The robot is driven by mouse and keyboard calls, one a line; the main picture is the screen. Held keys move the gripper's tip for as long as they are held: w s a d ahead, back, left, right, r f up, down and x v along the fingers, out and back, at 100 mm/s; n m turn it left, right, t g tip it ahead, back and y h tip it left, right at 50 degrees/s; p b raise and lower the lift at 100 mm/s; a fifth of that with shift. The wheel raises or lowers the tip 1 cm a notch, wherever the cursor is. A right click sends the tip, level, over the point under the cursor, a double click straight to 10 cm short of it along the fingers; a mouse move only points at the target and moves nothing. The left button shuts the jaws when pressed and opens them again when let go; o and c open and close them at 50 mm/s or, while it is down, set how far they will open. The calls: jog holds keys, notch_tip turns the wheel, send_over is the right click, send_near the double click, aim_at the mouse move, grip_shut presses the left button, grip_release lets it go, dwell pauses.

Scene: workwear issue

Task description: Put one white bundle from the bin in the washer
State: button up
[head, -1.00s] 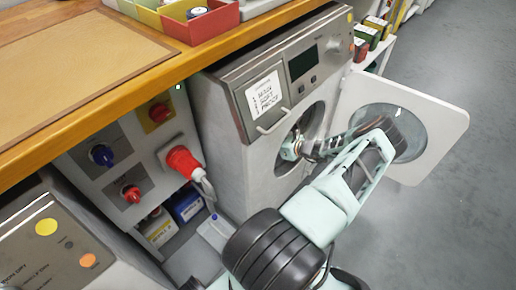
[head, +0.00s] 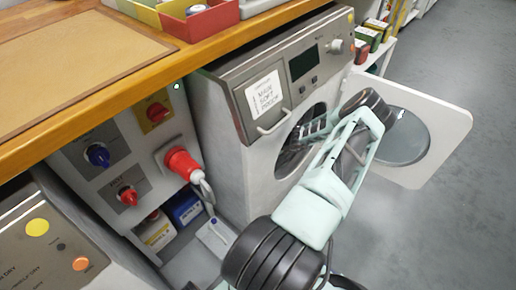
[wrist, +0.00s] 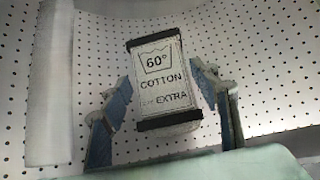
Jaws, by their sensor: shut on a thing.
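My arm reaches in through the front opening, and my gripper is mostly hidden there in the head view. In the wrist view my gripper (wrist: 163,84) has its blue fingers on both sides of a small white bundle (wrist: 163,110). The bundle has dark end bands and printing that reads 60°, COTTON and EXTRA. The perforated drum wall (wrist: 275,60) is behind it. I cannot tell whether the bundle touches the drum.
A pale drum rib (wrist: 50,90) runs down the left of the wrist view. A wooden counter (head: 70,120) overhangs the washer's left side. A red plug (head: 180,162) and dials sit left of the washer. Open grey floor (head: 430,235) lies to the right.

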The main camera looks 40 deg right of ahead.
jog(key=shift+f, duration=0.1)
jog(key=shift+f, duration=0.25)
jog(key=o, duration=1.8)
jog(key=shift+r, duration=0.15)
jog(key=shift+r, duration=0.3)
jog(key=p+v, duration=0.4)
jog(key=v, duration=0.8)
jog(key=shift+f, duration=0.1)
